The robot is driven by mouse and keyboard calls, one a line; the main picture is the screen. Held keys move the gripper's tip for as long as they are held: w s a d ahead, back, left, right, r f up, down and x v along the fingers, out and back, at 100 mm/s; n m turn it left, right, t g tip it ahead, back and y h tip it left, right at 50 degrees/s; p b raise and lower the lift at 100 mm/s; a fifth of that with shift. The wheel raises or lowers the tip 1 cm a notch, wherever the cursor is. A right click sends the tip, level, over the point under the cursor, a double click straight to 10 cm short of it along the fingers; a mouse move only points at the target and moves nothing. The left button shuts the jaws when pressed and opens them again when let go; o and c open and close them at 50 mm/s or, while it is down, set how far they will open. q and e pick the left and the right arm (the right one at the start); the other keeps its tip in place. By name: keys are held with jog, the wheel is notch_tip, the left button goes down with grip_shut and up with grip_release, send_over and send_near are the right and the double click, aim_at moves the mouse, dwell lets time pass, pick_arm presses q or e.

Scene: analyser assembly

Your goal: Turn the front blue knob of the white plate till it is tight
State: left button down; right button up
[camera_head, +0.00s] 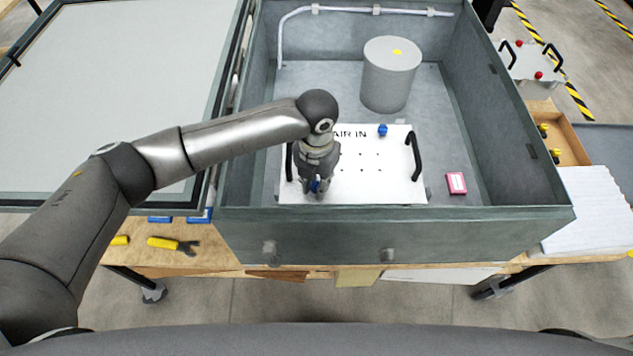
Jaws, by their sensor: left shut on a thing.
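The white plate (379,186) lies flat on the floor of the open grey cabinet, with "AIR IN" lettering and a black handle at each side. My left gripper (315,188) points down over the plate's front left part and is shut on the front blue knob (316,185). The gripper hides much of that knob, so how far it is screwed in cannot be seen. Another blue knob (382,130) stands at the plate's back edge, clear of the gripper. My right gripper is not in view.
The cabinet's front wall (400,222) rises in front of the plate. A grey cylinder (390,78) stands behind it, and a pink box (456,183) lies to its right. The cabinet door (110,90) lies open at left. A yellow-handled tool (165,243) lies on the bench.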

pick_arm(q)
jog(key=m, duration=0.1)
jog(key=m+b, duration=0.1)
jog(key=m, duration=0.1)
jog(key=shift+w+r, duration=0.2)
jog(key=shift+m+b, duration=0.55)
jog(key=shift+m, duration=0.15)
jog(key=shift+f+m+b, duration=0.15)
jog(key=shift+m+b, duration=0.85)
jog(key=shift+b, duration=0.2)
jog(key=shift+m+b, duration=0.5)
jog(key=shift+b, duration=0.25)
jog(key=shift+r, duration=0.2)
jog(key=shift+r, duration=0.1)
jog(key=c, duration=1.5)
grip_release()
jog(key=shift+o, duration=1.1)
jog(key=shift+s, duration=0.15)
